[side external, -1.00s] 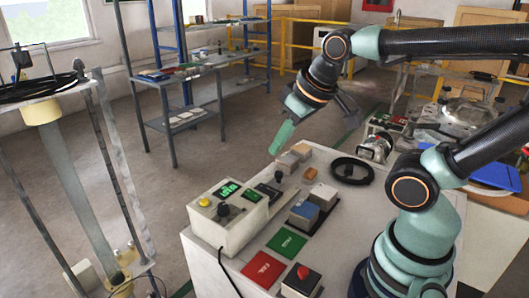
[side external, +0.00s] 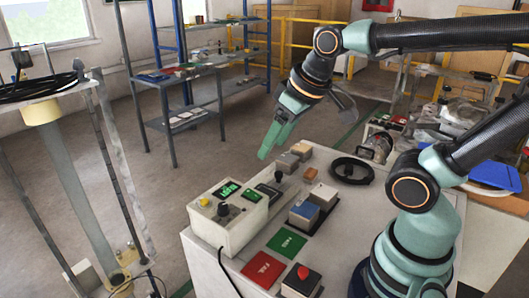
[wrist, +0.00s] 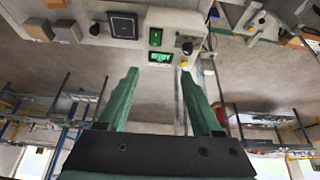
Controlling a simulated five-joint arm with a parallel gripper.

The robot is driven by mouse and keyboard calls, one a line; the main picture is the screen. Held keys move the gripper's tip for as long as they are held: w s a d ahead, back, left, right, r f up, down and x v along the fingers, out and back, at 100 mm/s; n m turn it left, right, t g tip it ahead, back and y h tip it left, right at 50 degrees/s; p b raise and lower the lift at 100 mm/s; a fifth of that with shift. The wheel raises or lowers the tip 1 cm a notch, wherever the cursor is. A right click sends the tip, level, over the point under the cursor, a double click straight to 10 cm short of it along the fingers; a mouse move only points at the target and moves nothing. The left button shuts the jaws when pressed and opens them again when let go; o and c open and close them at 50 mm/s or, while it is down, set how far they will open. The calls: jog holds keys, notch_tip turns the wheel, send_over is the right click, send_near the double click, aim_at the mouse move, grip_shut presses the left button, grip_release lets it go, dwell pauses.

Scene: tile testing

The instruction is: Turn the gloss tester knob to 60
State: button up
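The gloss tester (side external: 222,235) is a white box at the near left of the bench, with green displays, a yellow button (side external: 204,202) and a black knob (side external: 223,209) on top. In the wrist view the knob (wrist: 187,47) shows near the top, beside the yellow button (wrist: 184,64) and a green display that seems to read READY (wrist: 160,57). The knob's setting is too small to read. My gripper (side external: 268,150) is above the bench's far left edge, behind and clear of the tester. In the wrist view my gripper's (wrist: 162,72) green fingers are apart with nothing between them.
Small blocks (side external: 292,157), a black lever (side external: 278,176), a black ring (side external: 352,171) and a blue-topped block (side external: 304,211) stand on the bench. Green (side external: 287,244) and red (side external: 262,267) pads and a red button (side external: 302,272) lie towards the front.

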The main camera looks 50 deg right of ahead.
jog(key=w+a+n+g, duration=0.2)
jog(key=w+a+g, duration=0.1)
jog(key=w, duration=0.2)
jog(key=n+g, duration=0.2)
send_near(223, 204)
notch_tip(223, 204, down, 9)
jog(key=shift+w, duration=0.1)
dwell(0.3)
grip_shut()
